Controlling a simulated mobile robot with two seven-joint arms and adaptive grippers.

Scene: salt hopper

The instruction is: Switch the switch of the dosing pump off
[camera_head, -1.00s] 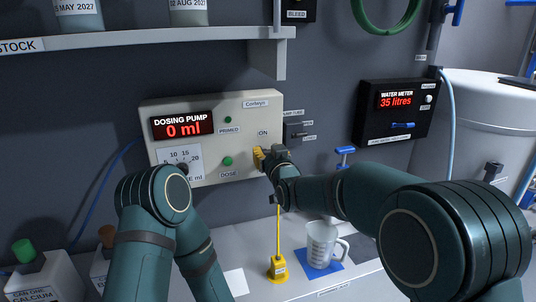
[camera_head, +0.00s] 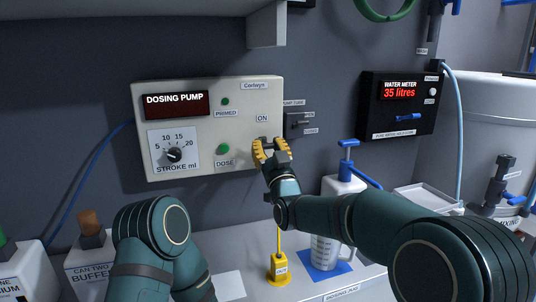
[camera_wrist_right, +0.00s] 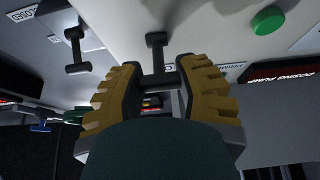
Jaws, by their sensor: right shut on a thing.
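The dosing pump (camera_head: 200,125) is a cream box on the grey back wall, with a dial and green buttons. Its display (camera_head: 178,105) is dark and shows no number under its name. My right gripper (camera_head: 268,146) is at the pump's lower right, below the ON label (camera_head: 262,118). In the right wrist view, the black T-shaped switch handle (camera_wrist_right: 157,58) sits between the yellow fingers, which are shut on it. In the head view the fingers hide the switch. My left arm shows at the lower left, but its gripper is out of view.
A dark valve handle (camera_head: 298,124) sits right of the pump, with a lit water meter (camera_head: 398,105) beyond. On the bench below are a yellow tool (camera_head: 279,267), a clear jug (camera_head: 324,252) on a blue mat and a blue-topped pump bottle (camera_head: 345,185). A shelf overhangs above.

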